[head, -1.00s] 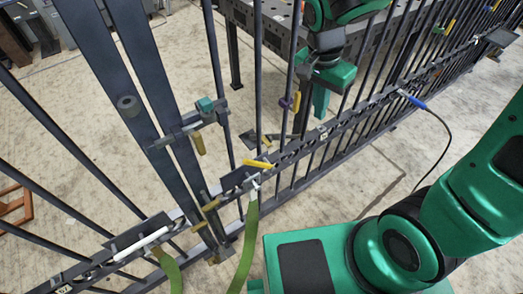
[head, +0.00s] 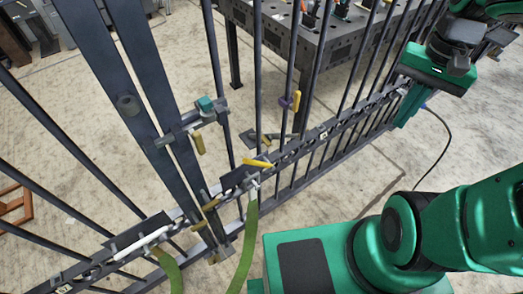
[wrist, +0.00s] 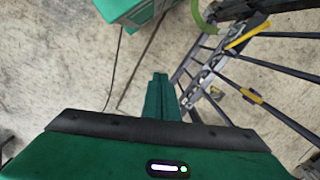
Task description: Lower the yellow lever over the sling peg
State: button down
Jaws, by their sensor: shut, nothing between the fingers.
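The yellow lever (head: 257,163) sits on the gate's lower rail and sticks out nearly level, above the top of the green sling (head: 245,240). A small pale peg (head: 254,182) shows at the sling's upper end. In the wrist view the yellow lever (wrist: 249,35) is at the upper right, beside the curved green sling (wrist: 202,18). My gripper (head: 403,112) is shut and empty, pointing down near the rail well to the right of the lever. Its fingers (wrist: 160,98) are together in the wrist view and touch neither lever nor sling.
The dark barred gate (head: 340,124) crosses the view. Other yellow handles (head: 199,144) and a purple-and-yellow piece (head: 290,101) are on it. A metal table (head: 270,35) stands behind. A black cable (head: 446,135) curves to the floor at right.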

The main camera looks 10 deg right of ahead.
jog(key=w+a+f+m+g+y, duration=0.1)
jog(key=w+a+f+m+y, duration=0.1)
jog(key=w+a, duration=0.6)
jog(key=w+a+f+m+g+y, duration=0.1)
jog(key=w+a+f+m+y, duration=0.1)
jog(key=w+a, duration=0.7)
jog(key=shift+w+a+m+g+y, duration=0.2)
jog(key=shift+a+m+g+y, duration=0.2)
jog(key=shift+a+y, duration=0.1)
jog(key=shift+f, duration=0.1)
send_near(257, 161)
jog(key=x, duration=0.4)
jog(key=shift+s+a+f, duration=0.2)
jog(key=shift+s+f, duration=0.1)
jog(key=shift+s+a+f, duration=0.15)
jog(key=shift+a+f, duration=0.2)
jog(key=shift+a, duration=0.1)
jog(key=shift+d, duration=0.1)
